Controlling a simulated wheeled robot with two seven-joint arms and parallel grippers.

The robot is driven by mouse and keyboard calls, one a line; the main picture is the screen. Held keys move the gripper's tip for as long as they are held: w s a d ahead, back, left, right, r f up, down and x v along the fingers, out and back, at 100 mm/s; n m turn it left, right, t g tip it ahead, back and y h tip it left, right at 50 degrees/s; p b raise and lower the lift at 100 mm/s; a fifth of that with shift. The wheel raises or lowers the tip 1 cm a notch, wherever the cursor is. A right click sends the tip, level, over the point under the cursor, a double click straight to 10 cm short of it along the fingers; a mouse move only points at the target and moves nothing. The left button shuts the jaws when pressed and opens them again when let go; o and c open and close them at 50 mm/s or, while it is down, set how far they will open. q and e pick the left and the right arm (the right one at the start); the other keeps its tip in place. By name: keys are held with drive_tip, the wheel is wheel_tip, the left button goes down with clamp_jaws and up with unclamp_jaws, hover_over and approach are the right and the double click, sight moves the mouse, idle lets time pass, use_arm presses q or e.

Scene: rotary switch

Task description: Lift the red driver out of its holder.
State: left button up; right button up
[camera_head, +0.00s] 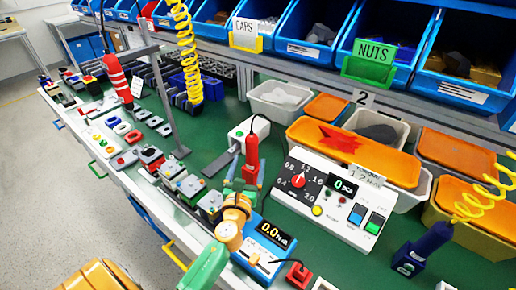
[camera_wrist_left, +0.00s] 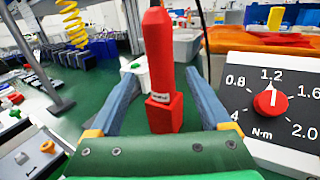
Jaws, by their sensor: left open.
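The red driver (camera_head: 252,148) stands upright near the middle of the bench in the head view, with a dark cable rising from its top. In the left wrist view the red driver (camera_wrist_left: 158,50) has its lower end in a red block-like holder (camera_wrist_left: 164,114). My left gripper (camera_head: 248,178) is open, one blue finger on each side of the driver. The wrist view shows gaps between the fingers (camera_wrist_left: 163,92) and the red body. My right gripper is not in view.
A white control box (camera_head: 330,195) with a red dial stands right of the driver. A display unit reading 0.0 (camera_head: 268,238) is close to my left wrist. A blue driver (camera_head: 430,240) stands at the right. Another red tool (camera_head: 117,78) hangs at the left. Blue bins (camera_head: 290,48) line the back.

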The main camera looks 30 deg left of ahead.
sight(251, 158)
use_arm(q)
drive_tip(key=x, duration=0.5)
drive_tip(key=shift+w+d+f+b, duration=0.1)
drive_tip(key=shift+f+b, duration=0.05)
drive_tip(key=shift+b, duration=0.25)
drive_tip(key=c, duration=0.6)
clamp_jaws()
